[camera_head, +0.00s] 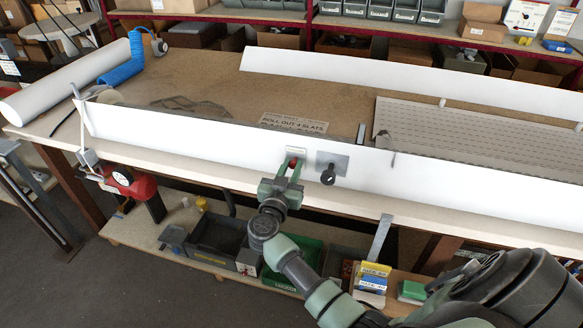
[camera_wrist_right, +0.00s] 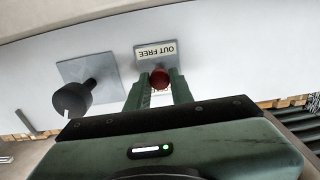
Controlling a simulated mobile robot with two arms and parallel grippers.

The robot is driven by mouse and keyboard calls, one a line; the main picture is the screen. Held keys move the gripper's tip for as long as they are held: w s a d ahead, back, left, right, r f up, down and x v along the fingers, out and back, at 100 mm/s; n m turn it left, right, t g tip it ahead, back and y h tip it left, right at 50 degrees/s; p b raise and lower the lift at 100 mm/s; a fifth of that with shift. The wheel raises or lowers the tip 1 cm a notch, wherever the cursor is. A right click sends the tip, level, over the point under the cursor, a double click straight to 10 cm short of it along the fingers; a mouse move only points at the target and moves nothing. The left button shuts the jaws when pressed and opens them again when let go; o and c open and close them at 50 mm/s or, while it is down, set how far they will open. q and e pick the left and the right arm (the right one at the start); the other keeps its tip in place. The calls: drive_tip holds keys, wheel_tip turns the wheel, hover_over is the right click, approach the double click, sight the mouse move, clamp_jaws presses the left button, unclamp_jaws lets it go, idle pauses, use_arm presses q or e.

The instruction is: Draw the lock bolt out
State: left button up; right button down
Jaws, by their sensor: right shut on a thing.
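The lock bolt's red knob (camera_head: 293,162) stands out from the front face of the long white profile (camera_head: 220,142). My right gripper (camera_head: 289,169) has its fingers on either side of the knob and is shut on it. In the right wrist view the red knob (camera_wrist_right: 160,77) sits between the green fingertips, just by a small plate (camera_wrist_right: 156,51) reading "OUT FREE". The bolt's shaft is hidden behind the knob and fingers. My left gripper is not in view.
A black knob (camera_head: 328,176) on a square grey plate (camera_head: 340,161) is close to the right of the bolt. The profile runs along the workbench's (camera_head: 190,170) front edge. A perforated panel (camera_head: 450,130) lies behind it. Bins stand on a shelf below.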

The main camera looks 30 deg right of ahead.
sight(292, 167)
drive_tip(key=shift+p+v, duration=0.8)
drive_tip(key=shift+p, duration=0.25)
drive_tip(key=shift+s+a+p, duration=0.35)
drive_tip(key=shift+a, duration=0.05)
drive_tip(key=shift+f, duration=0.15)
drive_tip(key=c, duration=1.3)
unclamp_jaws()
drive_tip(key=shift+a, duration=0.1)
drive_tip(key=shift+o, duration=0.2)
drive_tip(key=shift+s+a, duration=0.2)
drive_tip(key=b+v, duration=0.1)
drive_tip(key=v, duration=0.6)
